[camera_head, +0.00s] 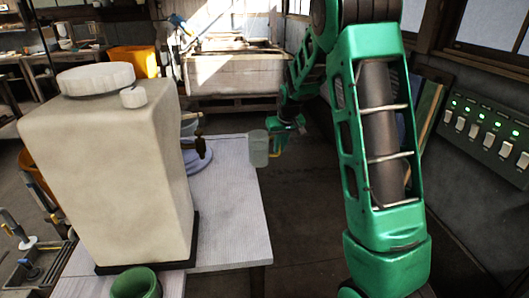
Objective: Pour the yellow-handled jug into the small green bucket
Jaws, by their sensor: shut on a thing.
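The jug (259,150) is a small, pale, see-through grey-green vessel with a yellow handle (277,146) on its right side. It looks upright, just at the right edge of the pale table and apparently held in the air. My gripper (279,140) is green, reaches in from the right and is shut on the jug's handle; its fingertips are small and partly hidden. A small green round vessel (135,284), which looks like the green bucket, stands at the bottom of the view on the near part of the table, cut off by the frame edge. What is inside the jug cannot be told.
A big cream tank (112,165) with a white lid fills the left of the table (232,220). The table's right half is clear. A switch panel (485,130) is at right.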

